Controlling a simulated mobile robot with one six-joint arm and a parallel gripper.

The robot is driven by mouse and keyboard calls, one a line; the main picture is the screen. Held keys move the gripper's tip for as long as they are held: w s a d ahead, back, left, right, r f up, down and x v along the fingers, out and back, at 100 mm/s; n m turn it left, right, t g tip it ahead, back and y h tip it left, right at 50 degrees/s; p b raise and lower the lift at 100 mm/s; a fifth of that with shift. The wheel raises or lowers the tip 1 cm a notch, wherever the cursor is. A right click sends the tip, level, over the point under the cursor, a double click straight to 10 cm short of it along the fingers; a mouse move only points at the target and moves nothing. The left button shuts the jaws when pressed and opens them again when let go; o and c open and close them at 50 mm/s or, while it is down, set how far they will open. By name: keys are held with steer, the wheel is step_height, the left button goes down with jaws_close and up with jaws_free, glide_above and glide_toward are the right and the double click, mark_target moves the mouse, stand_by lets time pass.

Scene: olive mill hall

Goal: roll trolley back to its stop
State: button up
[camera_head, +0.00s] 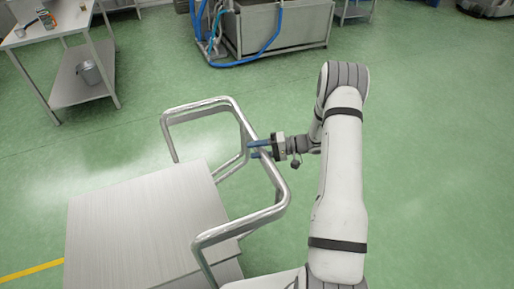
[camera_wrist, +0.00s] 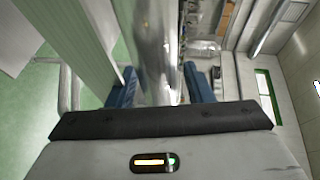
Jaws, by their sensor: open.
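The trolley (camera_head: 143,228) stands in the lower left of the head view, with a flat brushed-metal top and a bent tubular handle (camera_head: 276,184) at its right end. My gripper (camera_head: 254,149) is at the handle's tube, coming from the right. Its blue fingers are open, one on either side of the tube. In the wrist view the shiny tube (camera_wrist: 158,60) runs between the two blue fingers (camera_wrist: 162,88), with a gap visible at the right finger. I cannot tell whether the left finger touches it. The trolley's wheels and the stop are not visible.
A metal table (camera_head: 52,36) with a lower shelf and a bucket (camera_head: 90,72) stands at the upper left. A steel tank (camera_head: 285,28) with blue hoses (camera_head: 268,45) is at the back. A yellow floor line (camera_head: 30,271) shows at lower left. Green floor is clear at right.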

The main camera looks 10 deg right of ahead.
steer(key=shift+a, duration=0.1)
steer(key=shift+c, duration=0.6)
jaws_close()
